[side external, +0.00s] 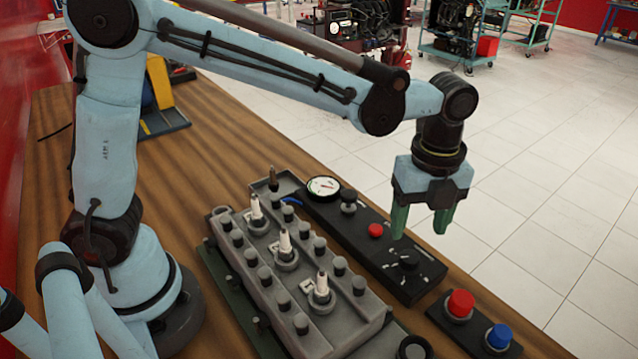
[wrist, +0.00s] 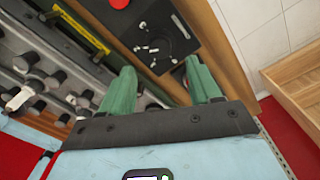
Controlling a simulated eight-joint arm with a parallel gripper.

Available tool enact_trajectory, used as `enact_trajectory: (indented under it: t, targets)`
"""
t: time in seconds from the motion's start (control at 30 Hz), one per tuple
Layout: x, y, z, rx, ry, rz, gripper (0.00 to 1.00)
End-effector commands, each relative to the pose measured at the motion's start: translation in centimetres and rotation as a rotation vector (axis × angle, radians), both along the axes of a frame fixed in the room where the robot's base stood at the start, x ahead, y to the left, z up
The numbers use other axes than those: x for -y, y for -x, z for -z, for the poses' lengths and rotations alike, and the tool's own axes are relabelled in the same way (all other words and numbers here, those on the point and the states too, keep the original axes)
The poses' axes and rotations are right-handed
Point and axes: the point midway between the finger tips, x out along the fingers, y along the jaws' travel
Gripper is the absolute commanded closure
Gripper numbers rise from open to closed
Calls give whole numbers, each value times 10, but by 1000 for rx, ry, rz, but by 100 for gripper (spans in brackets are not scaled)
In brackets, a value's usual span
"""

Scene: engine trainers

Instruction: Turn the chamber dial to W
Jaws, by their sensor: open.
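The chamber dial (side external: 408,261) is a black knob with white marks around it on a long black panel (side external: 366,236). It also shows in the wrist view (wrist: 153,49), above and between the fingers. The letters around it are too small to read. My gripper (side external: 421,222) has two green fingers, open and empty, pointing down. In the side view it hangs above the dial end of the panel, apart from the dial. In the wrist view my gripper (wrist: 165,85) shows its fingers spread, with the dial beyond their tips.
The same panel carries a red button (side external: 375,230), a black knob (side external: 348,200) and a white gauge (side external: 324,186). A grey engine block (side external: 340,335) with spark plugs lies to the left. A box with a red button (side external: 460,304) and a blue button (side external: 499,336) sits at the front right.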

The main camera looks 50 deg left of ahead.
Motion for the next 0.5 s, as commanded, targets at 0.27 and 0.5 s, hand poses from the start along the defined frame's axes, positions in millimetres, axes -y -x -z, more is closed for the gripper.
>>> enact_trajectory:
  t: [0.27,0.5]
  targets:
    - [0,0,45,1,1,-2,38]
    - [0,-1,67,1,1,-2,38]
